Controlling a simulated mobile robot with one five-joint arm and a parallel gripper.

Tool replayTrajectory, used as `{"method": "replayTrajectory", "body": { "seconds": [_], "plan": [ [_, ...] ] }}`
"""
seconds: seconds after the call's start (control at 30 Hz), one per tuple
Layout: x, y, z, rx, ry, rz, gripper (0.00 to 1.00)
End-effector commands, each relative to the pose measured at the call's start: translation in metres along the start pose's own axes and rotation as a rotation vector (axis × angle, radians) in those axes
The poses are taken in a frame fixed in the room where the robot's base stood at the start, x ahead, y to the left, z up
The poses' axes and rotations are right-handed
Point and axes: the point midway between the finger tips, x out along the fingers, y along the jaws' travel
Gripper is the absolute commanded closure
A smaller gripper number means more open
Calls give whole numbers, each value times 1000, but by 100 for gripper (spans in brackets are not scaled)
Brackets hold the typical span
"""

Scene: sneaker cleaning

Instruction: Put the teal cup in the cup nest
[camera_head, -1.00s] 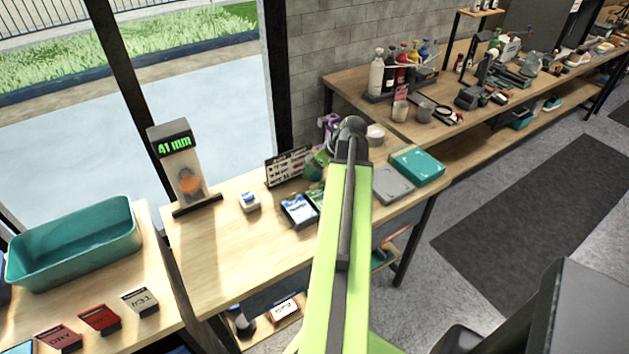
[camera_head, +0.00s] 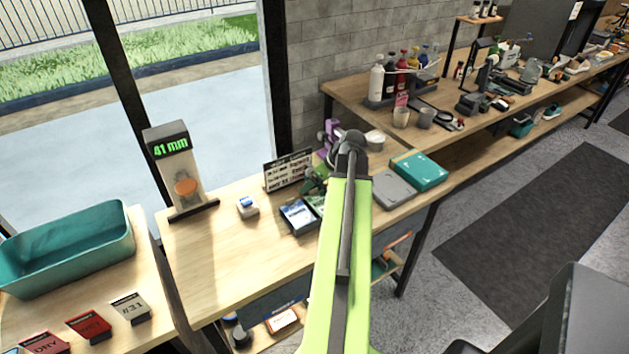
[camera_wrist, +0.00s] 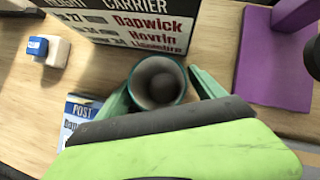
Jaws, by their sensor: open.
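The teal cup (camera_wrist: 158,80) shows in the wrist view from above, with a teal rim and a grey inside. It appears upright, between the two green fingers of my gripper (camera_wrist: 163,94). The fingers are open, one on each side of it; I cannot tell whether either touches it. In the head view my arm and gripper (camera_head: 316,181) hide most of this spot, and I cannot make out the cup there. I cannot identify the cup nest for certain in either view.
A sign (camera_head: 289,170) stands just behind the gripper, and a purple stand (camera_wrist: 272,75) is close on the right. A blue-labelled card box (camera_head: 298,215) lies near. A grey case (camera_head: 394,189) and teal box (camera_head: 419,170) are at right.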

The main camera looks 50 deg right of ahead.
Motion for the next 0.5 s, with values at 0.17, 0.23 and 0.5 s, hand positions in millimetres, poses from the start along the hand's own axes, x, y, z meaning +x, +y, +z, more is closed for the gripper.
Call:
{"method": "replayTrajectory", "body": {
  "seconds": [0.17, 0.23, 0.5],
  "plan": [
    [-10, 0, 4, 1, 0, -1, 21],
    [-25, 0, 5, 1, 0, -1, 21],
    [-92, 0, 7, 3, 1, -1, 21]
  ]
}}
